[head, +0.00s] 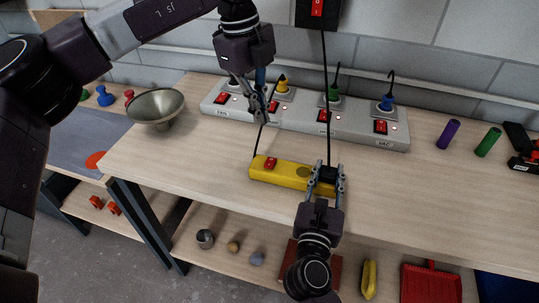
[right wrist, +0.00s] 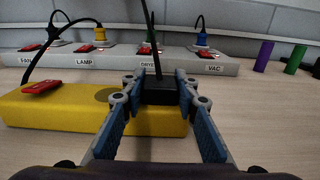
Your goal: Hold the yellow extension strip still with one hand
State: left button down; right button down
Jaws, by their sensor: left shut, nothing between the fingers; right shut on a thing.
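The yellow extension strip (head: 285,173) lies flat on the workbench, with a red switch (head: 271,163) near its left end. It also shows in the right wrist view (right wrist: 60,108). A black plug (right wrist: 160,90) sits at its right end, with a black cable rising from it. My right gripper (head: 328,178) is shut on this plug, its fingers on either side. My left gripper (head: 258,112) is shut and empty above the bench, behind the yellow strip and in front of the grey power strip. A black cable passes close by it; I cannot tell whether they touch.
The grey power strip (head: 355,129) with labelled switches and coloured plugs runs along the back. A metal bowl (head: 157,106) stands at left. Purple (head: 448,134) and green (head: 488,142) cylinders stand at right. A black switch box (head: 317,10) is on the wall. Bench right of the yellow strip is clear.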

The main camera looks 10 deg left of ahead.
aim_at(268, 166)
pick_arm(q)
jog(key=n, duration=0.1)
jog(key=a+r+n+g+h, duration=0.1)
jog(key=n, duration=0.3)
jog(key=shift+w+a+r, duration=0.15)
jog(key=shift+w+a, duration=0.1)
jog(key=shift+w, duration=0.15)
jog(key=x, duration=1.2)
jog(key=shift+s+a+f, duration=0.1)
jog(key=shift+s+f, duration=0.15)
jog(key=shift+f, duration=0.8)
jog(key=shift+s+f, duration=0.25)
jog(key=shift+f, duration=0.05)
jog(key=shift+w, duration=0.15)
jog(key=shift+w+r, duration=0.25)
jog(key=shift+w, duration=0.4)
jog(key=shift+r, duration=0.1)
